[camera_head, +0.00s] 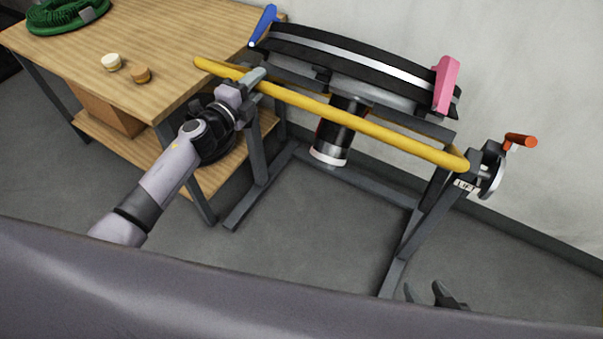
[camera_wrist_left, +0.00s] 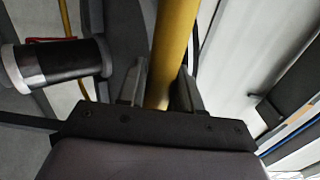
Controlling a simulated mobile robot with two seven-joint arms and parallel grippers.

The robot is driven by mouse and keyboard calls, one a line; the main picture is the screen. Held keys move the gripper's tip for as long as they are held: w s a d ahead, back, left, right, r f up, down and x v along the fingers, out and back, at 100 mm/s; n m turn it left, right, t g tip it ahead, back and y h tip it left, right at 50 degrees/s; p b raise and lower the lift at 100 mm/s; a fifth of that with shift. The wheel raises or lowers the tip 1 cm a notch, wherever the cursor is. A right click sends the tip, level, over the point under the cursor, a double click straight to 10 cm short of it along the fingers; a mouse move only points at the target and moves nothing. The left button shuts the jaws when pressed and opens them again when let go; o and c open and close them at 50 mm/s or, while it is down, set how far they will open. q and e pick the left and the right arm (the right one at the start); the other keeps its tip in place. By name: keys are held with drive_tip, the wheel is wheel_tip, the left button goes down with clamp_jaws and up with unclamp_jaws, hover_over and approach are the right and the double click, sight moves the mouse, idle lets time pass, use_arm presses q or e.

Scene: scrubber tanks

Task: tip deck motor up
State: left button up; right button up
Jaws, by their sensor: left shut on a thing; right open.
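The deck motor (camera_head: 335,135) is a black cylinder with a silver band, hanging under the curved dark deck (camera_head: 350,60) on a grey stand. It also shows at the left of the left wrist view (camera_wrist_left: 65,62). A yellow bar (camera_head: 360,125) runs across the front of the stand. My left gripper (camera_head: 252,82) is shut on the yellow bar near its left end; in the left wrist view the bar (camera_wrist_left: 172,50) passes between the two fingers. My right gripper (camera_head: 432,296) is open and empty, low at the bottom right, partly hidden by my body.
A wooden table (camera_head: 150,45) stands at left with a green coiled hose (camera_head: 65,15) and two small round pieces. The stand has a red-handled crank (camera_head: 490,168) with a "LIFT" label, a blue lever (camera_head: 264,22) and a pink block (camera_head: 446,84). The floor in front is clear.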

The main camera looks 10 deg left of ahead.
sight(284, 41)
use_arm(q)
drive_tip(key=w+d+r, duration=0.2)
drive_tip(key=w+r, duration=0.3)
drive_tip(key=shift+w+p, duration=0.15)
drive_tip(key=shift+p, duration=0.25)
drive_tip(key=w, duration=0.1)
drive_tip(key=w+d+r+b, duration=0.1)
drive_tip(key=w, duration=0.1)
drive_tip(key=w+r+b, duration=0.1)
drive_tip(key=w, duration=0.1)
drive_tip(key=shift+w+d+r, duration=0.1)
drive_tip(key=shift+d+r, duration=0.15)
drive_tip(key=shift+d, duration=0.15)
drive_tip(key=shift+w+d+r+b, duration=0.15)
drive_tip(key=shift+w+r+b, duration=0.15)
drive_tip(key=shift+w+b, duration=0.15)
